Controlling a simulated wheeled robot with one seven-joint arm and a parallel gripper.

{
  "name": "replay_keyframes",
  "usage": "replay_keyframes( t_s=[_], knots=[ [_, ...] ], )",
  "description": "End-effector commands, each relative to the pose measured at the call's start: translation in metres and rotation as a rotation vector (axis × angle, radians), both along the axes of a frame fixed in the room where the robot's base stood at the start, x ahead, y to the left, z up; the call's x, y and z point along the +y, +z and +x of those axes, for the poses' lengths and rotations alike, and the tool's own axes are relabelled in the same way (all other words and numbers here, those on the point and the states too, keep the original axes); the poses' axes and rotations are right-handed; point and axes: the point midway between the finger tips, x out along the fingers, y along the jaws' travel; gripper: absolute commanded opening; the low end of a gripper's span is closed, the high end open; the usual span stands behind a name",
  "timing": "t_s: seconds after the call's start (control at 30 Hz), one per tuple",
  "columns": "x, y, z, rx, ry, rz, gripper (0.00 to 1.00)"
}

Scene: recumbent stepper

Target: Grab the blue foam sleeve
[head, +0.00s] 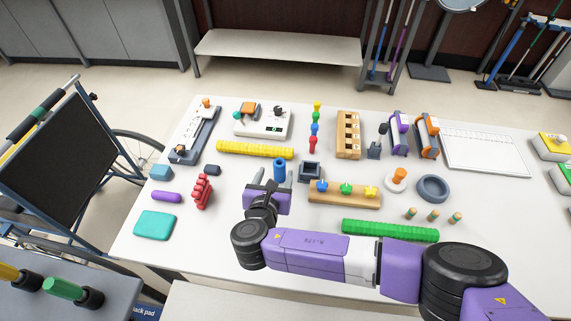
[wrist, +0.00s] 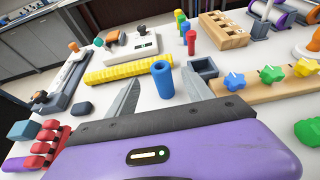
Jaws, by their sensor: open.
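The blue foam sleeve (head: 279,169) is a short hollow tube standing upright on the white table. In the wrist view the sleeve (wrist: 162,79) shows its open top and stands just beyond my fingertips, roughly between their lines. My gripper (head: 272,174) is open and empty, its two grey fingers spread and pointing toward the sleeve. In the wrist view my gripper (wrist: 160,80) has one finger on each side of the sleeve in the picture. I cannot tell whether either finger touches it.
A grey square block with a hollow (head: 311,172) stands close right of the sleeve. A yellow ribbed strip (head: 255,150) lies behind it. A wooden board with coloured knobs (head: 345,199) is to the right. A red hand-shaped object (head: 202,191) is left. Bare table lies around the sleeve's left.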

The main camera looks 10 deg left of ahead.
Motion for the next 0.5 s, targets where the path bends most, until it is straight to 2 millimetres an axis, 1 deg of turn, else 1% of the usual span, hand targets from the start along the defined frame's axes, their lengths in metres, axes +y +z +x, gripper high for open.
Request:
replay_keyframes(
  t_s=[0.1,0.33,0.5],
  knots=[
    [0.000,-0.004,0.012,-0.002,-0.001,0.000,0.60],
    [-0.001,-0.012,0.030,-0.001,-0.001,0.004,0.60],
    [-0.003,-0.022,0.049,-0.002,0.001,0.003,0.60]
  ],
)
